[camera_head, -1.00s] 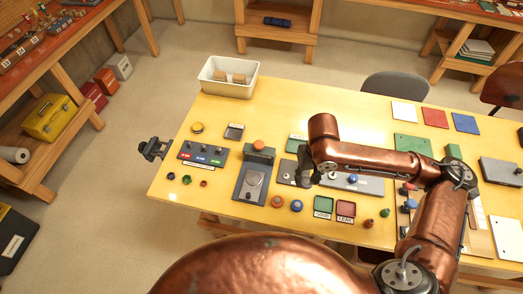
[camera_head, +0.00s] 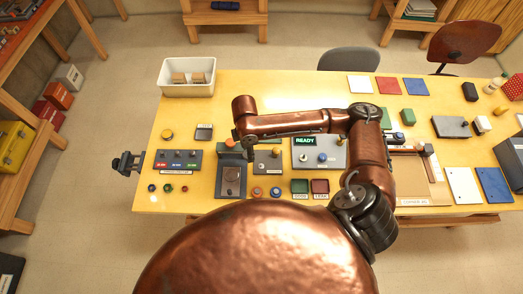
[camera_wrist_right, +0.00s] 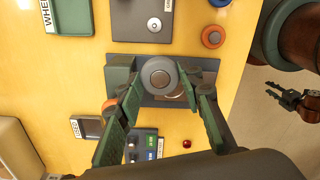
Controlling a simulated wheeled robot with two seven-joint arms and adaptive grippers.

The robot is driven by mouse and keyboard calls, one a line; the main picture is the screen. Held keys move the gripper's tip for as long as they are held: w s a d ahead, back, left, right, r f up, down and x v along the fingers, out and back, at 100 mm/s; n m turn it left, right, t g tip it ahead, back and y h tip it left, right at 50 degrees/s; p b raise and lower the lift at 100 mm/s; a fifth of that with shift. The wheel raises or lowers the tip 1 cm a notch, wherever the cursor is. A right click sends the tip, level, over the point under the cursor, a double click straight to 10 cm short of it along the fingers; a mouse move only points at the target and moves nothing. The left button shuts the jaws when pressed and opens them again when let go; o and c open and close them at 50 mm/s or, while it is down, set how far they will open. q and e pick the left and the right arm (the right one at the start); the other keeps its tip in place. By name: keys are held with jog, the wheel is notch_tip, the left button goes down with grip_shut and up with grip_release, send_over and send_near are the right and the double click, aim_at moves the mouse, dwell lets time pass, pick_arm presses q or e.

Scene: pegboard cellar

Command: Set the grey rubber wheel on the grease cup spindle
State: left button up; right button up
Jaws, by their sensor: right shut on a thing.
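The grey rubber wheel (camera_wrist_right: 160,76), a ring with a paler centre, is between the fingertips of my right gripper (camera_wrist_right: 160,86), which is shut on it. The wheel partly covers that round part. I cannot tell whether they touch, nor surely pick out the grease cup spindle. My right gripper is mostly hidden by its arm in the head view. My left gripper (camera_wrist_right: 290,98) is off the table's near edge, fingers apart and empty.
A grey panel with a silvery knob (camera_wrist_right: 154,24) stands beside the fixture. A button panel (camera_head: 178,160) is on its other side. A green tray (camera_wrist_right: 72,20) and a white bin (camera_head: 187,90) are near. A dark clamp (camera_head: 127,163) is at the table's left edge.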

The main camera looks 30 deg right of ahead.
aim_at(261, 165)
jog(key=d+f+n+p, duration=0.1)
jog(key=n+p, duration=0.2)
jog(key=n, duration=0.3)
jog(key=s+d+f+n+p, duration=0.1)
jog(key=d+f+n+p, duration=0.1)
jog(key=n, duration=0.4)
jog(key=d+f+n+p, duration=0.1)
jog(key=f+n+p, duration=0.1)
jog(key=n+p, duration=0.2)
jog(key=shift+s+d+n, duration=0.15)
jog(key=shift+d+n, duration=0.2)
jog(key=shift+n, duration=0.55)
jog(key=shift+f+n, duration=0.3)
notch_tip(261, 165, down, 4)
jog(key=b, duration=0.4)
jog(key=shift+b, duration=0.3)
jog(key=shift+f, duration=0.5)
jog(key=shift+f+p, duration=0.1)
jog(key=shift+p, duration=0.4)
jog(key=shift+f, duration=0.45)
jog(key=shift+p, duration=0.45)
jog(key=shift+f, duration=0.3)
dwell(0.6)
